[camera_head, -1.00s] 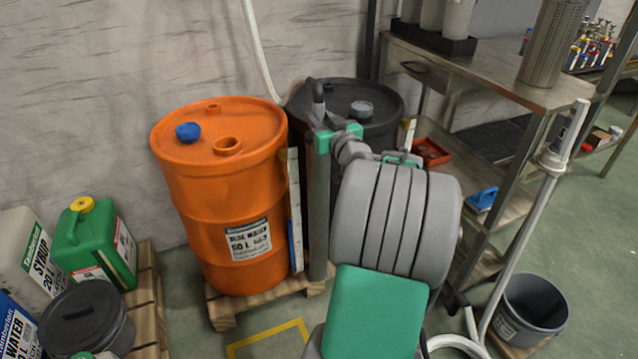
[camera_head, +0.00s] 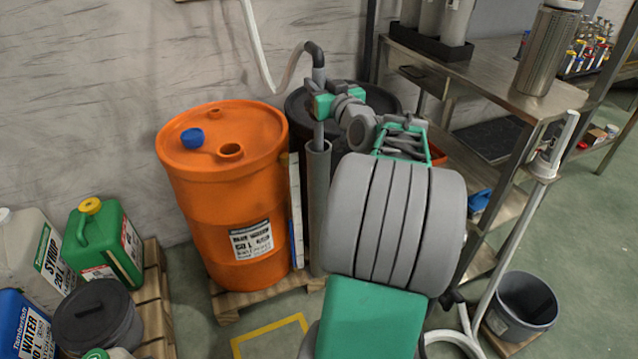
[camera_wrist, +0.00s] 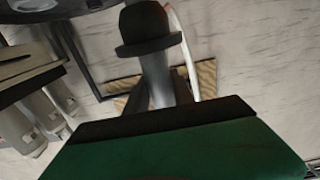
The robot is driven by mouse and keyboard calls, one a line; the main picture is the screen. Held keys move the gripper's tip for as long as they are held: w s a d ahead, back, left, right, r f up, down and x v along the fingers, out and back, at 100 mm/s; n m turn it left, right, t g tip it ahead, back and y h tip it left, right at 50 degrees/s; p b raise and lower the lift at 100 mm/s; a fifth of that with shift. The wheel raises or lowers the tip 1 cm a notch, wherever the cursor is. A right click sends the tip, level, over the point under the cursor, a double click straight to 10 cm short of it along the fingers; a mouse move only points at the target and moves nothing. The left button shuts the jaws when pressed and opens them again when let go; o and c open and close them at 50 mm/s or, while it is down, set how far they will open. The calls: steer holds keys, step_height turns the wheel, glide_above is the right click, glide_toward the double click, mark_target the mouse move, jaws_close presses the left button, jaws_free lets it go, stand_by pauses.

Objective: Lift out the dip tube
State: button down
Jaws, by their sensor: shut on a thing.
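The dip tube (camera_head: 319,134) is a slim grey pipe with a dark bent elbow at its top and a pale hose running from the elbow. My gripper (camera_head: 323,103) is shut on it just below the elbow. The tube stands about upright, its lower part inside a wider grey upright sleeve (camera_head: 318,205), so its bottom end is hidden. In the wrist view the dark top fitting of the dip tube (camera_wrist: 148,28) shows above my gripper, with the white hose (camera_wrist: 185,55) beside it.
An orange drum (camera_head: 222,200) stands on a pallet left of the sleeve. A black drum (camera_head: 378,97) is behind my gripper. Jerrycans stand at lower left.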

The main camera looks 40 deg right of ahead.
mark_target(319, 47)
step_height(319, 47, up, 10)
steer(key=p, duration=0.4)
stand_by(0.3)
step_height(319, 47, up, 22)
steer(key=p, duration=1.1)
steer(key=shift+p, duration=0.35)
